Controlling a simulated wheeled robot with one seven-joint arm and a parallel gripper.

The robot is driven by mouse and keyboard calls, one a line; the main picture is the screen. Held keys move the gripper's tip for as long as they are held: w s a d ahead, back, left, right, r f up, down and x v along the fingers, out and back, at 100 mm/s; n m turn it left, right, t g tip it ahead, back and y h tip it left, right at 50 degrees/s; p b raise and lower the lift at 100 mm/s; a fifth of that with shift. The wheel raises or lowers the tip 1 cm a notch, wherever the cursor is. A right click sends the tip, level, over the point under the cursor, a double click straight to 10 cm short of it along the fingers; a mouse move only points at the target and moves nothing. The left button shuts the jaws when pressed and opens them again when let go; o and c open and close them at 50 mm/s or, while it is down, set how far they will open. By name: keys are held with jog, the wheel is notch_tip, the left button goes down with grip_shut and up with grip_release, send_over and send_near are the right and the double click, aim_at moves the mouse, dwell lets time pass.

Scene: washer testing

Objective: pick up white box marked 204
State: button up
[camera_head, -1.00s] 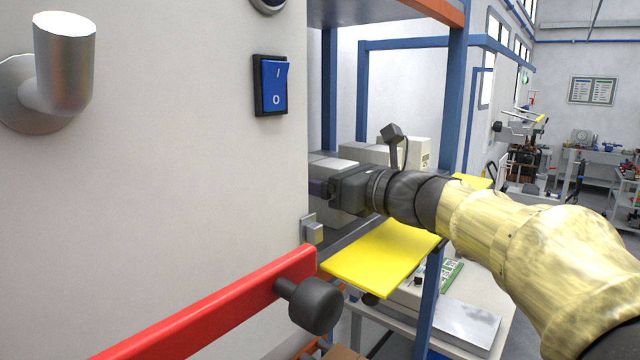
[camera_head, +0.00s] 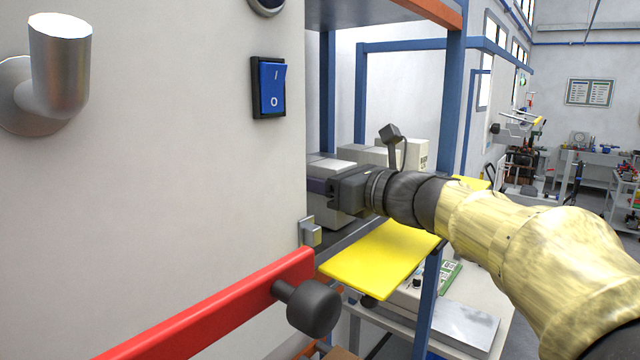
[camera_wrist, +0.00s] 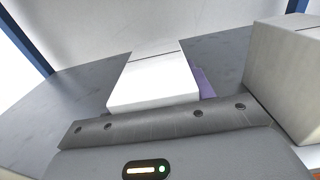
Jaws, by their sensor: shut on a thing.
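A white box (camera_wrist: 155,80) lies straight ahead of my gripper in the wrist view. A purple finger (camera_wrist: 205,83) shows against its right side; the other finger is hidden. My gripper (camera_head: 316,186) is shut on this box, on the shelf beside the big white panel. In the head view the panel edge hides most of the held box and the fingertips. I cannot read any 204 mark on it.
Another pale box (camera_wrist: 288,75) stands close to the right in the wrist view. A labelled box (camera_head: 418,152) stands further back. A yellow board (camera_head: 380,258) juts out below my arm. A red bar (camera_head: 220,308) and blue posts (camera_head: 454,110) frame the area.

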notch_tip(320, 180, up, 10)
jog(key=shift+f, duration=0.1)
dwell(0.4)
dwell(0.4)
